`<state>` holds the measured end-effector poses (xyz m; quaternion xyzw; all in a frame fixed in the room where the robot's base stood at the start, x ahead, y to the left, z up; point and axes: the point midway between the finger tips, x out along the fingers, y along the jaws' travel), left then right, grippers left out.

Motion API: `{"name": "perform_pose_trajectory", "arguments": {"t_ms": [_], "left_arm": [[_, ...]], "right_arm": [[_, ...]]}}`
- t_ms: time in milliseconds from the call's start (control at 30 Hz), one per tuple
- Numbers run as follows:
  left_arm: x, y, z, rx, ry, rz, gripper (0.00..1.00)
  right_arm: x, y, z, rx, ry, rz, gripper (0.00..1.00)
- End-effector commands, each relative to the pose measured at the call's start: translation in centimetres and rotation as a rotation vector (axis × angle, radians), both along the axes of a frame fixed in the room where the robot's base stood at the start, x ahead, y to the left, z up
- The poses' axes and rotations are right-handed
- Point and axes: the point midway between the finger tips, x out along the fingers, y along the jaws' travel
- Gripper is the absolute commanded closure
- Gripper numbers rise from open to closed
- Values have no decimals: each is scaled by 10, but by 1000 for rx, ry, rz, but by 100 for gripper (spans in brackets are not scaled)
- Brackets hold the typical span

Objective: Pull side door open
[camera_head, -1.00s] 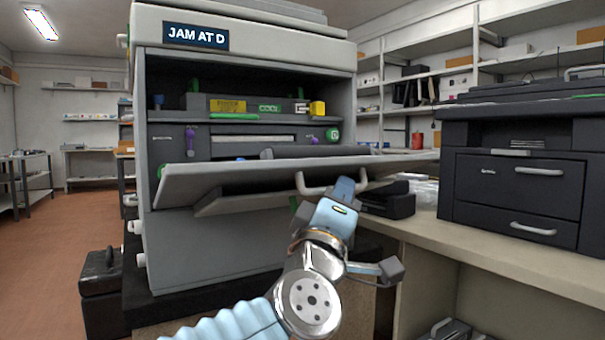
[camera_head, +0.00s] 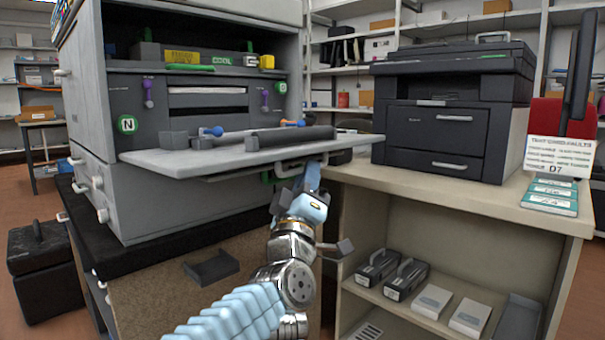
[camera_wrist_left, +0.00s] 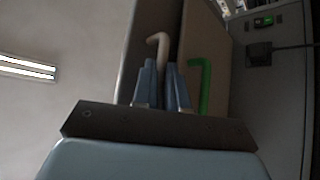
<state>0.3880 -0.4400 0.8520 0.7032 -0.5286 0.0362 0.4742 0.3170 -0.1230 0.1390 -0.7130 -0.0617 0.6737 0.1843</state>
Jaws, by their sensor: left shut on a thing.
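The large grey printer (camera_head: 200,25) has a wide flat door panel (camera_head: 215,157) folded out from its front, about level. My left gripper (camera_head: 311,178) is at this handle. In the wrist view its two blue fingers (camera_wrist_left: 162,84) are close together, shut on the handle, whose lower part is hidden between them. A green hooked handle (camera_wrist_left: 204,80) stands just right of the fingers, apart from the grip. My right gripper is not in view.
A dark printer (camera_head: 450,110) stands on the counter (camera_head: 480,188) to the right. Cartridges (camera_head: 405,278) and boxes lie on the shelf below. A sign (camera_head: 558,155) stands on the counter at far right. A black case (camera_head: 40,265) is on the floor at left.

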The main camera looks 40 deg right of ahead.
Motion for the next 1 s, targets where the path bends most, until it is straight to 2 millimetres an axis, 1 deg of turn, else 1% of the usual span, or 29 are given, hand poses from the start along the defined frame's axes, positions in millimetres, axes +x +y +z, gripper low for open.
{"name": "perform_pose_trajectory", "arguments": {"t_ms": [33, 367, 400, 533, 867, 1000], "left_arm": [[16, 4, -5, 3, 11, 21, 100], [16, 4, -5, 4, 9, 21, 100], [16, 4, -5, 4, 9, 21, 83], [16, 4, -4, 3, 9, 21, 63], [14, 5, -2, -1, 6, 20, 62], [11, 9, -5, -3, 6, 20, 62]], "right_arm": [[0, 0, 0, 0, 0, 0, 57], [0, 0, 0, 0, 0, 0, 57], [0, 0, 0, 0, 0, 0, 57], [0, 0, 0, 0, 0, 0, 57], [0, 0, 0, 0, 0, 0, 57], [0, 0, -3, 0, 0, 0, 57]]}}
